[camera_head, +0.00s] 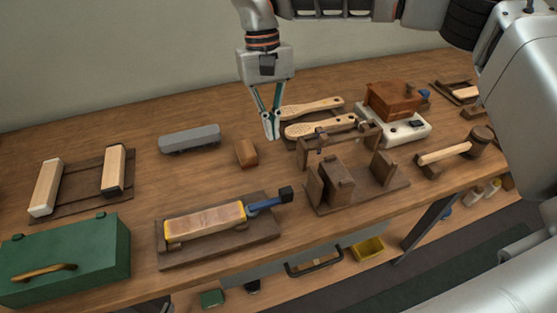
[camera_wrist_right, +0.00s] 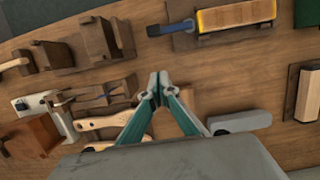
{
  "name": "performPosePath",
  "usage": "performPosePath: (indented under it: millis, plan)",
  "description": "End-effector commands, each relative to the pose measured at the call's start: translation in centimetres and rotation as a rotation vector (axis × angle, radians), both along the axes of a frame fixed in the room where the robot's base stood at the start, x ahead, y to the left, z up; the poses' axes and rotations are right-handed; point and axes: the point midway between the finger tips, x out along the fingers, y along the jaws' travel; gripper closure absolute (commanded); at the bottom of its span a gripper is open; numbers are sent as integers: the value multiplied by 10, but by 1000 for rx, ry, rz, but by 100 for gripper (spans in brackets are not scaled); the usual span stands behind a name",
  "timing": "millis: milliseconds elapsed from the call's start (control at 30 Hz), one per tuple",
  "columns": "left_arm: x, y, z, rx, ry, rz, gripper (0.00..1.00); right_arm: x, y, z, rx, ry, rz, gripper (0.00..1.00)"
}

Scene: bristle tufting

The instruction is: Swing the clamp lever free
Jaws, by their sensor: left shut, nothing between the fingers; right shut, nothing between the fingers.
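The clamp lever (camera_head: 265,203) is a blue bar with a dark square knob, reaching right from the end of a yellow-edged wooden block (camera_head: 205,220) on a dark wooden base (camera_head: 180,258). In the right wrist view the lever (camera_wrist_right: 178,28) and the yellow-edged block (camera_wrist_right: 235,15) are near the top. My right gripper (camera_head: 271,133), with green fingers, points down above the table behind the lever, apart from it. Its fingertips (camera_wrist_right: 159,78) are together and empty in the right wrist view. My left gripper is not in view.
A small brown block (camera_head: 246,153) and a grey block (camera_head: 190,138) are near my right gripper. Wooden brush handles (camera_head: 318,127) and a dark wooden fixture (camera_head: 350,190) are right. A green box (camera_head: 65,258) is front left. Bare table lies between lever and small block.

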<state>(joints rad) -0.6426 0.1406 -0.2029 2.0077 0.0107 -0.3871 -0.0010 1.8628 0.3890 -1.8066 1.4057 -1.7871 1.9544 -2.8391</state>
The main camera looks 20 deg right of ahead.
Motion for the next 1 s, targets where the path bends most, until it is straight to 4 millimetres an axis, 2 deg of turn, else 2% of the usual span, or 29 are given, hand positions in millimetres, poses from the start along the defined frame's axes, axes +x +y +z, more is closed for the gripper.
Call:
performPosePath:
  millis: [167, 567, 800, 1000]
  plan:
    - [-1, 0, -3, 1, 2, 0, 100, -7, 0, -23, 2, 6, 0, 100]
    - [7, 2, -1, 6, -12, 1, 100, -26, -1, -99, 2, 6, 0, 100]
    - [13, 2, 10, 1, -25, 3, 100, -55, -1, -93, 2, 1, 0, 100]
    - [9, 1, 7, -1, -17, 2, 100, -63, -2, -94, 2, 0, -1, 100]
